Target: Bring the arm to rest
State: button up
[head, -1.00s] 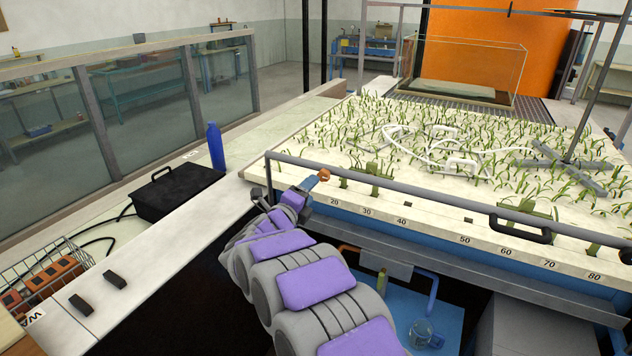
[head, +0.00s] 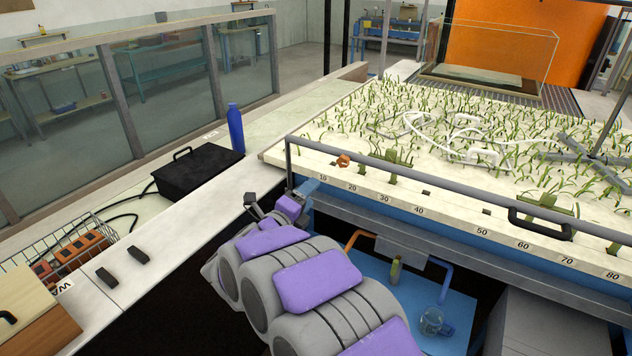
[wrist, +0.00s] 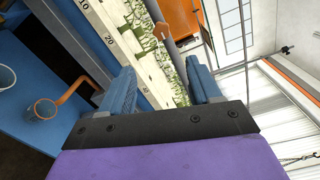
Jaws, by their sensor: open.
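My arm reaches from the bottom of the head view toward the near left corner of the planted bed. My gripper (head: 300,192) is small there, in front of the grey rail, with a blue finger showing. The wrist view shows both blue fingers of my gripper (wrist: 163,78) apart, with nothing between them. Past the fingers lie the bed's pale scale strip and green plants.
The grey rail (head: 400,172) runs along the front of the planted bed (head: 300,150). A blue bottle (head: 236,130) and a black case (head: 198,170) stand on the left ledge. A wire basket (head: 75,245) is at the left.

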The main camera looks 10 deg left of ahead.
jog(key=s+d+r+n+g+y, duration=0.3)
jog(key=s+r+n+g+y, duration=0.15)
jog(key=n+y, duration=0.8)
jog(key=s+d+f+n+g+h, duration=0.2)
jog(key=s+d, duration=0.6)
jog(key=s, duration=0.5)
jog(key=s+d+f+n+g+h, duration=0.2)
jog(key=s+d+f+n+g, duration=0.2)
jog(key=s+d, duration=0.5)
jog(key=s+d+f+n+g+h, duration=0.2)
jog(key=s+d+f+n+g, duration=0.2)
jog(key=s, duration=1.4)
jog(key=d+n+g, duration=0.2)
jog(key=d+g, duration=0.2)
jog(key=d, duration=0.1)
jog(key=shift+s+d+h, duration=0.2)
jog(key=shift+s+h, duration=0.15)
jog(key=shift+n, duration=0.25)
